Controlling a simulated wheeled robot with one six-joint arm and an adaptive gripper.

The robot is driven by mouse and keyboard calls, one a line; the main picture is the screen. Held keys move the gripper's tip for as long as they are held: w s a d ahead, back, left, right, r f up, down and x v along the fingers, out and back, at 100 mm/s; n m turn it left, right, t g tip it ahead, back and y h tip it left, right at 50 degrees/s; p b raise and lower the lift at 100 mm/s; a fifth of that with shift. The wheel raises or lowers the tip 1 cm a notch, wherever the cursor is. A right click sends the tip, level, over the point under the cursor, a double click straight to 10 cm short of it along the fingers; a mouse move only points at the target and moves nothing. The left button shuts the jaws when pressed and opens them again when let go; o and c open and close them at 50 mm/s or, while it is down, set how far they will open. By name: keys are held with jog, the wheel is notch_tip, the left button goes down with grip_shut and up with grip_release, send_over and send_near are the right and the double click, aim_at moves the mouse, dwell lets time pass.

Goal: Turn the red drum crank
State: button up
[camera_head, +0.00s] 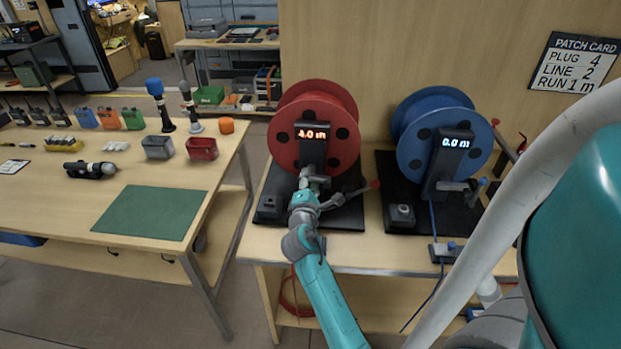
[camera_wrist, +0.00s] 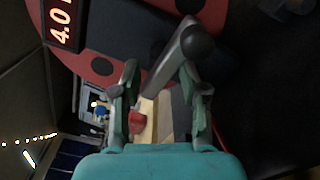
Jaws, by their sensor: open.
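The red drum (camera_head: 343,103) stands upright on a black base, its display (camera_head: 312,134) reading 4.0 m. My gripper (camera_head: 308,184) is in front of the drum's post, left of the knob. In the wrist view my gripper (camera_wrist: 160,82) is open, its fingers apart and empty. A grey bar (camera_wrist: 168,63) with a dark round end crosses the gap between the fingertips. A red piece (camera_wrist: 137,122) shows between the fingers; I cannot tell contact.
A blue drum (camera_head: 445,120) reading 0.0 m stands to the right, with its own crank. A patch card (camera_head: 572,66) hangs on the wall. A left table holds a green mat (camera_head: 150,213), bins and connectors. A floor gap separates the two tables.

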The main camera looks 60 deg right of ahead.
jog(key=shift+w+d, duration=0.25)
jog(key=shift+d, duration=0.3)
grip_shut()
dwell(1.0)
grip_release()
jog(key=v, duration=1.2)
